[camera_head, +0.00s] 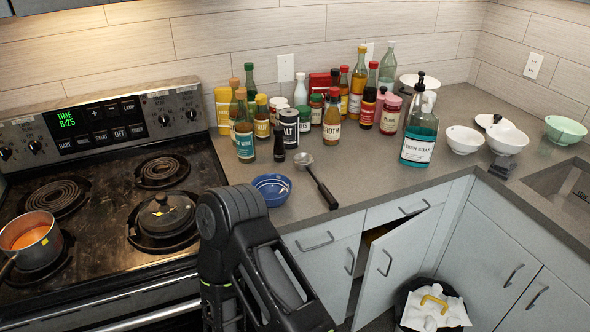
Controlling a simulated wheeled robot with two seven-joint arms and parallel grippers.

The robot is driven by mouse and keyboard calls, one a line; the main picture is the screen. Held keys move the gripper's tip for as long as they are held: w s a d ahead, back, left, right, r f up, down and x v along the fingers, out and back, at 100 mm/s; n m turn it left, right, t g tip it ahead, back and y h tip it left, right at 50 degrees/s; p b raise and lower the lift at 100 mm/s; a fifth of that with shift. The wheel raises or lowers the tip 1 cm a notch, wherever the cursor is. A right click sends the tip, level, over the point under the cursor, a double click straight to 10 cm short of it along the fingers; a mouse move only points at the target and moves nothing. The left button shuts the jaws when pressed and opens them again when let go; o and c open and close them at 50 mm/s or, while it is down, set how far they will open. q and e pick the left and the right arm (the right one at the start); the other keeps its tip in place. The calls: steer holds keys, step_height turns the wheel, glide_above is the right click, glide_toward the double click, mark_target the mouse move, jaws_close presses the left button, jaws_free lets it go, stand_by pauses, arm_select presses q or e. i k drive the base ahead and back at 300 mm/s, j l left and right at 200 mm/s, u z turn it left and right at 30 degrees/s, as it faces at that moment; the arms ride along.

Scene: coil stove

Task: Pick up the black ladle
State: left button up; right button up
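The black ladle (322,188) lies on the grey counter, right of the blue bowl. Its round grey head (303,159) points toward the bottles and its black handle runs toward the counter's front edge, with the handle's end near that edge. Nothing is holding it. A black arm of mine rises from the bottom middle of the head view, in front of the stove's right side and the counter edge. No gripper fingers show in this view.
A blue bowl (272,188) and a small dark bottle (279,144) stand close left of the ladle. Several bottles and jars crowd behind it. The counter right of the ladle is clear up to the dish soap (419,137). A cabinet door (398,262) below stands ajar.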

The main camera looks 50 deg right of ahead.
mark_target(304, 161)
steer(key=z, duration=1.85)
steer(key=u, duration=1.85)
steer(key=z, duration=1.6)
